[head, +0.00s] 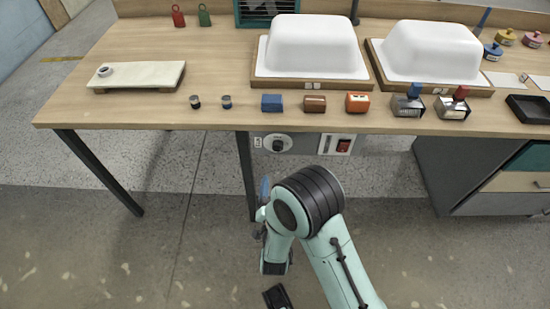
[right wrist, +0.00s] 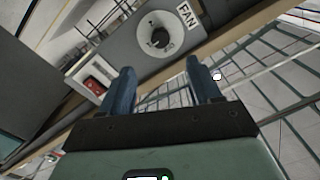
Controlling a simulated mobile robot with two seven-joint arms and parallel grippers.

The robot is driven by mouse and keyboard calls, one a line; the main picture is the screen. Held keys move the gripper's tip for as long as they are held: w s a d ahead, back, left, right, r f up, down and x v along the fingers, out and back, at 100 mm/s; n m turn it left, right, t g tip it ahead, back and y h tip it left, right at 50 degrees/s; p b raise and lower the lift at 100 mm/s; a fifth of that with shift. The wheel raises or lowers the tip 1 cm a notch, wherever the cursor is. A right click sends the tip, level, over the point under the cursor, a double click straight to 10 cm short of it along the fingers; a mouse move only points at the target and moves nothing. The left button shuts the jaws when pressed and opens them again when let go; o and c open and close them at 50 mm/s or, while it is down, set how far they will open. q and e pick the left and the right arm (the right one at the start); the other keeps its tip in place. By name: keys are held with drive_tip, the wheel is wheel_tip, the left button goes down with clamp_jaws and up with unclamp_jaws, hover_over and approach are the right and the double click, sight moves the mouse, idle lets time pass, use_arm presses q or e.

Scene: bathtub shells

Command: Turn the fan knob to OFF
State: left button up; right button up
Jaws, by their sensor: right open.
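The fan knob (head: 278,145) is a dark knob on a pale round dial, set in a grey panel under the table's front edge. In the right wrist view the knob (right wrist: 160,38) shows close up beside a white FAN label (right wrist: 187,17). I cannot read its setting. My right gripper (head: 265,188) is below the panel in the head view, partly hidden by my own arm. In the right wrist view its two blue fingers (right wrist: 162,76) are apart with nothing between them; the knob appears beyond their tips, and I see no contact. My left gripper is not in view.
A red switch (head: 343,146) sits right of the knob on the same panel. The wooden tabletop (head: 220,60) overhangs above, with small blocks along its front edge and white tub shells (head: 313,45) behind. A dark table leg (head: 245,175) stands left of the knob.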

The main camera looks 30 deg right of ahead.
sight(278, 150)
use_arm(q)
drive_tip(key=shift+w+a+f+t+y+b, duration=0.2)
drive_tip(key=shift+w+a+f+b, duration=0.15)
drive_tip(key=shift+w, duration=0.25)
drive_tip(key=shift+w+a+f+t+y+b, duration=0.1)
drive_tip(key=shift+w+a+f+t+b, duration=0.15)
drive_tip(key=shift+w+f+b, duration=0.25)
use_arm(e)
drive_tip(key=x, duration=1.3)
drive_tip(key=shift+d+r, duration=0.2)
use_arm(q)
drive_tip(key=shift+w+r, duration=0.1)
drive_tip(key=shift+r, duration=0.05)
use_arm(e)
drive_tip(key=c, duration=1)
